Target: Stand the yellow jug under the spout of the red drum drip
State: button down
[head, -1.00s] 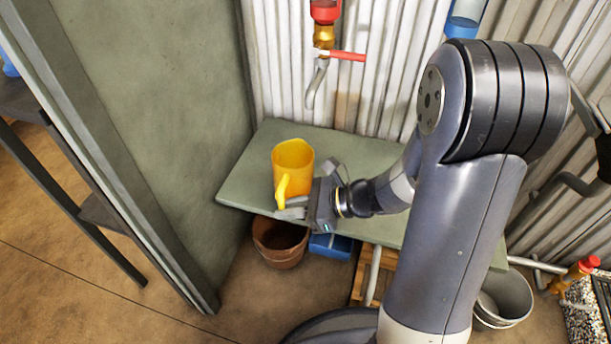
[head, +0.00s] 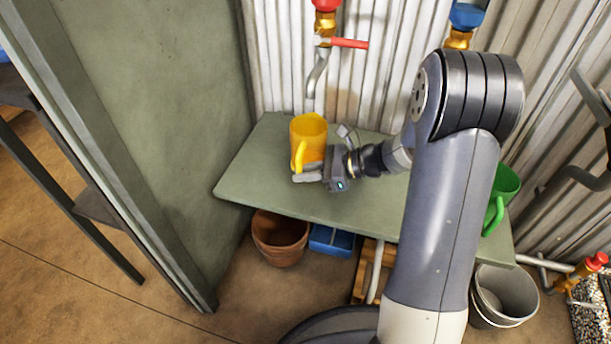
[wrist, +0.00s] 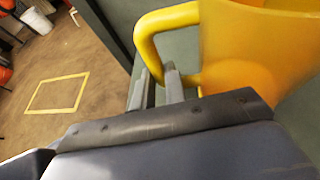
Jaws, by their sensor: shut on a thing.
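The yellow jug (head: 309,136) is upright over the left part of the green shelf (head: 265,180); whether it touches the shelf I cannot tell. My gripper (head: 312,176) is shut on the jug's handle, low down at its near side. The wrist view shows the fingers (wrist: 160,88) at the handle (wrist: 150,40) with the jug's body (wrist: 250,50) to the right. The red drum drip shows at the top edge as a red fitting (head: 325,5) with a red lever (head: 348,43). Its grey spout (head: 316,75) points down, just behind and above the jug.
A green jug (head: 502,198) stands at the shelf's right end, partly behind my arm. A blue-topped fitting (head: 466,18) hangs at the upper right. A green-grey wall (head: 160,120) bounds the left. A terracotta pot (head: 280,238) and blue crate (head: 331,241) are below the shelf.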

jog(key=shift+f, duration=0.15)
jog(key=c, duration=1.5)
grip_release()
jog(key=shift+o, duration=0.2)
jog(key=shift+r, duration=0.2)
jog(key=p+v, duration=0.2)
jog(key=v, duration=0.4)
jog(key=shift+d+r, duration=0.1)
jog(key=shift+r, duration=0.05)
jog(key=shift+s+d+r, duration=0.15)
jog(key=shift+s+d, duration=0.05)
jog(key=shift+d, duration=0.4)
